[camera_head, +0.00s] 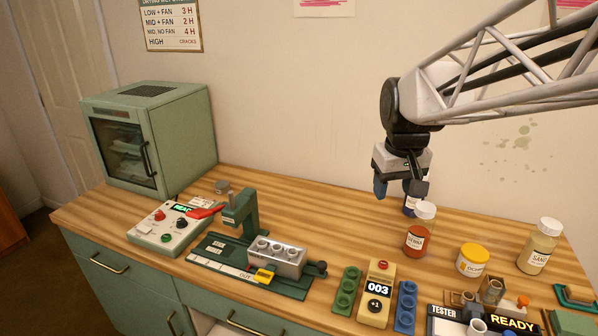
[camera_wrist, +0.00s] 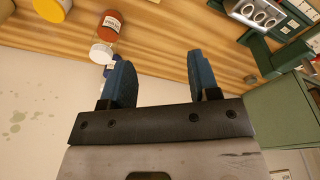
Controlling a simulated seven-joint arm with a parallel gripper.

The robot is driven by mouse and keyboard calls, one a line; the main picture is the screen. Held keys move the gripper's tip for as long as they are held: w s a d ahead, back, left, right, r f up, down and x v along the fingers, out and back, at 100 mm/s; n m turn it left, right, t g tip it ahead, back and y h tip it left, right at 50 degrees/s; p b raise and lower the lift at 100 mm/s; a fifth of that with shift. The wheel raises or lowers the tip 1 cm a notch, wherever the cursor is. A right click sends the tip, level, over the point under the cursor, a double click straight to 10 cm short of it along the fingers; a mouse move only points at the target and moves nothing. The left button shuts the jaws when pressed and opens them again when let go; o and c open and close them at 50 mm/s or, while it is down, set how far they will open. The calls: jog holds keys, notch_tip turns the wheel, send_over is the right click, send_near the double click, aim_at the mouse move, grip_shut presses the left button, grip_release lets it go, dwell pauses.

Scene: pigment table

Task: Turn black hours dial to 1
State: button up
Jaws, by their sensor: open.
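The control box (camera_head: 168,229) sits at the left of the table, in front of the green oven. It carries a lit green display (camera_head: 183,209), partly covered by a red lever, and red, black and green knobs. The black dial (camera_head: 181,223) is on the right part of its top face; its pointer setting is too small to read. My gripper (camera_head: 398,190) is open and empty, high over the right half of the table, far to the right of the box. Its blue fingers (camera_wrist: 159,60) are apart in the wrist view, where the control box does not show.
A green press (camera_head: 240,215) with a red lever stands right of the box, with a metal mould block (camera_head: 276,257) on its base. A red-brown jar (camera_head: 416,240) stands below my gripper, a blue-labelled bottle behind it. The green oven (camera_head: 150,135) stands back left.

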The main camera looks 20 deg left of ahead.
jog(key=w+a+f+n, duration=0.1)
jog(key=w+a, duration=0.2)
jog(key=a, duration=0.5)
jog(key=w+a+f+n, duration=0.1)
jog(key=w+a+n, duration=0.15)
jog(key=a, duration=0.55)
jog(key=n+g, duration=0.1)
jog(key=n, duration=0.6)
send_over(181, 220)
jog(key=shift+m, duration=0.25)
jog(key=f, duration=1.7)
jog(key=shift+s+f, duration=0.1)
jog(key=shift+s, duration=0.1)
jog(key=shift+f, duration=0.1)
jog(key=shift+w+f, duration=0.15)
jog(key=shift+f, duration=3.65)
jog(key=c, duration=0.9)
